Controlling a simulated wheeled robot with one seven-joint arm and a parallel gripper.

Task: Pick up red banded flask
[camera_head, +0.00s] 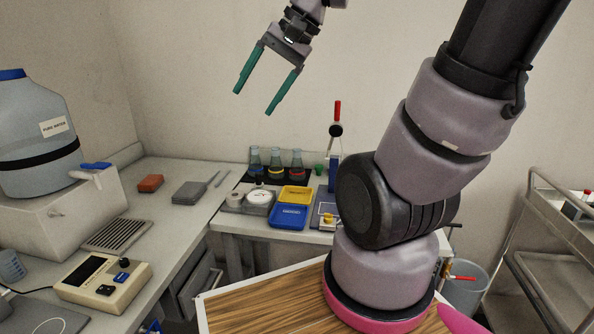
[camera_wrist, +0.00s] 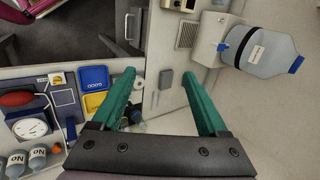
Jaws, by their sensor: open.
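Three small conical flasks stand in a row at the back of the bench by the wall in the head view. The right one (camera_head: 297,163) appears to carry a red band. The middle one (camera_head: 276,163) has an orange-yellow looking band and the left one (camera_head: 255,160) a dark band, though they are small. My gripper (camera_head: 253,101) is open and empty, well above the flasks, with its green fingers pointing down and left. In the wrist view the open fingers (camera_wrist: 158,75) frame the bench edge; glassware shows partly hidden behind the left finger, its bands unclear.
Yellow (camera_head: 294,196) and blue (camera_head: 288,216) trays lie in front of the flasks. A stand with a red top (camera_head: 336,130) rises to their right. The air around my gripper is clear.

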